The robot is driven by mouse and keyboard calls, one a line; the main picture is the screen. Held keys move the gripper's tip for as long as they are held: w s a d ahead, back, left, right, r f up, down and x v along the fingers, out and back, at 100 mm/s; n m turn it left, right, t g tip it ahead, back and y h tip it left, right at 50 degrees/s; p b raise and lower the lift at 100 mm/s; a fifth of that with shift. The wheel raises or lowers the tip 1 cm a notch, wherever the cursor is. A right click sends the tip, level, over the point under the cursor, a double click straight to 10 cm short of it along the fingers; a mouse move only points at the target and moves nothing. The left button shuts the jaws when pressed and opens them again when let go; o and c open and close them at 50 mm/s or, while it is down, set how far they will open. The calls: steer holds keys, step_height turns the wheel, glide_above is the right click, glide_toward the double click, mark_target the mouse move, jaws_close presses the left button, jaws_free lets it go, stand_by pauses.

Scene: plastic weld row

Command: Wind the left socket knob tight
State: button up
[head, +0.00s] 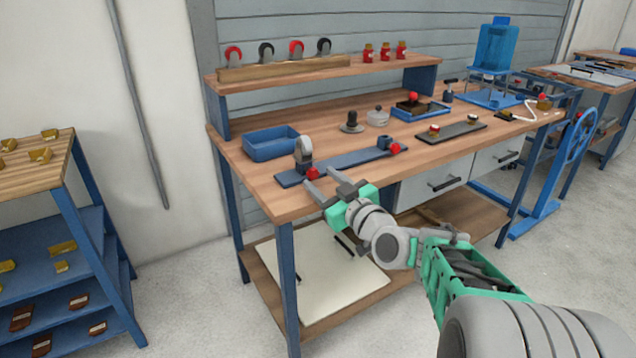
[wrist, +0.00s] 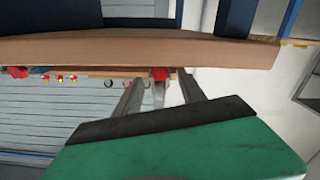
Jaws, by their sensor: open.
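A blue fixture bar (head: 345,166) lies along the bench's front edge with a socket at each end. The left socket carries a small red knob (head: 312,173) on its front and a grey disc (head: 303,150) standing upright above it. The right socket has another red knob (head: 395,148). My gripper (head: 319,178) is open and empty in front of the left knob. In the wrist view a red knob (wrist: 158,73) shows between the two finger ends, with no clear contact.
The wooden bench top (head: 262,190) has its front edge close to my gripper. A blue bin (head: 270,146) stands behind the bar. A dark plate (head: 450,131) with small red-topped parts lies to the right. A raised shelf (head: 345,70) runs along the back.

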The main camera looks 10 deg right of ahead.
mark_target(313, 173)
steer(key=shift+x, duration=1.1)
jaws_close()
